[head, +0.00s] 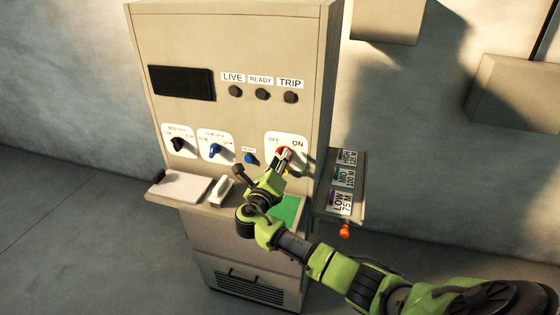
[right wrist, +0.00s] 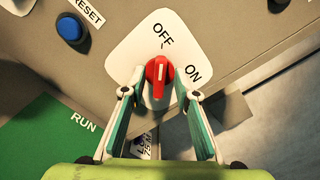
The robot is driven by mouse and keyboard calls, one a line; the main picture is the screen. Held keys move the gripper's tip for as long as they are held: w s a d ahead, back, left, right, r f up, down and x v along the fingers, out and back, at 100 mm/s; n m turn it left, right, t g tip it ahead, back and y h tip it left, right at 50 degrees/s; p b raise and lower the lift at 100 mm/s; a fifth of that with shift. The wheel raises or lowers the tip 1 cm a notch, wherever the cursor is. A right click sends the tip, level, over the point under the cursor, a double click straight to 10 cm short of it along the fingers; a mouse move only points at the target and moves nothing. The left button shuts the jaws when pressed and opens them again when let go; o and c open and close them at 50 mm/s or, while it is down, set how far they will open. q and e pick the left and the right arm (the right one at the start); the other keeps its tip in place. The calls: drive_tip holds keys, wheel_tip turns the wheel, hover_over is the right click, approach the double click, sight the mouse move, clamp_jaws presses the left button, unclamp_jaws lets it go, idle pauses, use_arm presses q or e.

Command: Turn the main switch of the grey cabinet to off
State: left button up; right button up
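The grey cabinet (head: 230,50) stands against the wall in the head view. Its main switch is a red rotary knob (right wrist: 157,74) on a white plate (right wrist: 140,50) marked OFF and ON. My right gripper (head: 283,157) is at the knob. In the right wrist view its two fingers (right wrist: 156,72) close in on either side of the knob. In the head view the gripper partly covers the knob. My left gripper is out of view.
A blue reset button (right wrist: 69,28), blue (head: 215,150) and black (head: 178,145) selectors sit left of the switch. A ledge below bears a white pad (head: 180,187) and a green RUN panel (right wrist: 45,135). A side tray with labels (head: 341,203) stands right of the cabinet.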

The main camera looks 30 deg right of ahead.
drive_tip(key=v, duration=1.2)
idle(0.4)
